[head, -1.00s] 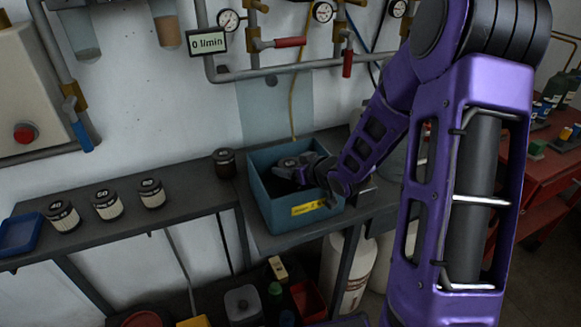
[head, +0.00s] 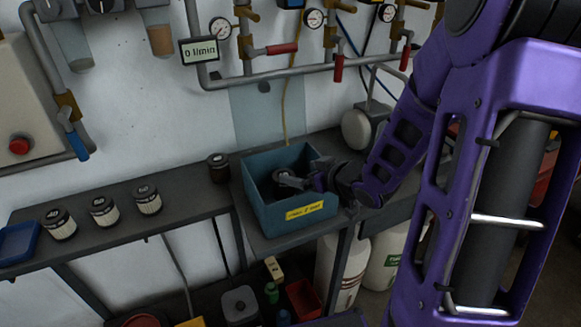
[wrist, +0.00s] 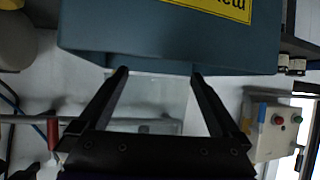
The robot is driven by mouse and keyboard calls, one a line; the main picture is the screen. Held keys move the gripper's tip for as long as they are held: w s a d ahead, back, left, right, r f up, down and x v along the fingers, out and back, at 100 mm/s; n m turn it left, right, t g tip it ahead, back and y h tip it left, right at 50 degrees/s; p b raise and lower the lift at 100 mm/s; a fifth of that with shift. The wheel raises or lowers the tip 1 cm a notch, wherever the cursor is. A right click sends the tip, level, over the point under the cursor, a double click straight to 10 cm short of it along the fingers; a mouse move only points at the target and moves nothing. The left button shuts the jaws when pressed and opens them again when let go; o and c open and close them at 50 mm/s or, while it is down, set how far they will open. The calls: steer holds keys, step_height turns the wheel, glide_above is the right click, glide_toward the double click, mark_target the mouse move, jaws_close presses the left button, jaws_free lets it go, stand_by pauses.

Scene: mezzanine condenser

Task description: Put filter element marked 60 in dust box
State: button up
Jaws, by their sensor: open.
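The teal dust box (head: 270,218) with a yellow label stands on the bench. A dark-capped round piece (head: 281,174), which looks like a filter element, shows inside it; its mark cannot be read. My gripper (head: 294,183) is at the box's right side, fingers over the opening beside that piece. In the wrist view the open fingers (wrist: 158,73) have nothing between them, with the box wall (wrist: 140,38) close by. Three pale filter elements with black caps, a left one (head: 60,224), a middle one (head: 103,211) and a right one (head: 148,200), stand on the left bench; their numbers are too small to read surely.
A dark brown capped jar-like element (head: 218,167) stands just left of the box. A blue tray (head: 19,243) lies at the bench's left end. Pipes with gauges (head: 220,28) and red-handled valves run along the wall above. White containers (head: 342,272) stand below.

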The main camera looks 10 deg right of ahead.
steer(key=shift+v, duration=1.6)
steer(key=shift+w, duration=0.1)
